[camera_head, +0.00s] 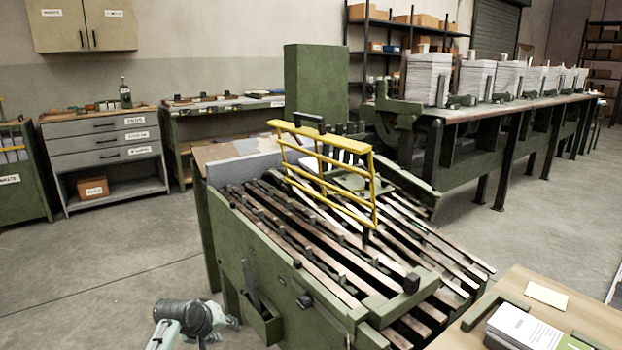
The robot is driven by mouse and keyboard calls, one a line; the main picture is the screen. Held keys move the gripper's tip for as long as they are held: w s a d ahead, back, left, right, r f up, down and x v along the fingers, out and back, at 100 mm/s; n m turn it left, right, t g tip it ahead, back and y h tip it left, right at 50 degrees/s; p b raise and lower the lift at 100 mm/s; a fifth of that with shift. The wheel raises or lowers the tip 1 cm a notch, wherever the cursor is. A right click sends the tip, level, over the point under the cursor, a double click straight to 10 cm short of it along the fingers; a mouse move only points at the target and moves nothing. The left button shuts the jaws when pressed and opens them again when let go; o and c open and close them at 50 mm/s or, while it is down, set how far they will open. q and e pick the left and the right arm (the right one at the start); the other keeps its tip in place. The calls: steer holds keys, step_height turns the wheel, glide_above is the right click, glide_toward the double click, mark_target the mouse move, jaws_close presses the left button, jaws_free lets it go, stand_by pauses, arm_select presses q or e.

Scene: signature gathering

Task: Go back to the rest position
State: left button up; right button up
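Part of my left arm comes up from the bottom edge at the lower left, with a dark grey end where my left gripper (208,320) is. It is beside the green gathering machine (235,235), in front of its left side and apart from the slatted bed (330,240). Its fingers do not show clearly, so I cannot tell whether it is open or shut, and nothing is seen held in it. My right gripper is not in view.
A yellow guard frame (330,175) stands over the slats. A wooden table (585,312) with a white paper stack (520,328) is at the lower right. Drawers (105,145) stand at the back left. The concrete floor (90,270) on the left is clear.

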arm_select(q)
steer(key=s+a+f+m+g+y, duration=0.2)
steer(key=s+a+f+m+g, duration=0.15)
steer(key=s+f, duration=1.6)
steer(key=s+a+f+m, duration=0.1)
steer(key=s+f, duration=0.1)
steer(key=s, duration=0.5)
steer(key=s+a+f+m+g, duration=0.1)
steer(key=s+f, duration=0.2)
steer(key=s, duration=0.4)
steer(key=s+a+f+m, duration=0.1)
steer(key=s+f+m, duration=0.1)
steer(key=s, duration=0.5)
steer(key=shift+s+a+f+y, duration=0.2)
steer(key=shift+s+f+y, duration=0.1)
steer(key=shift+y, duration=0.1)
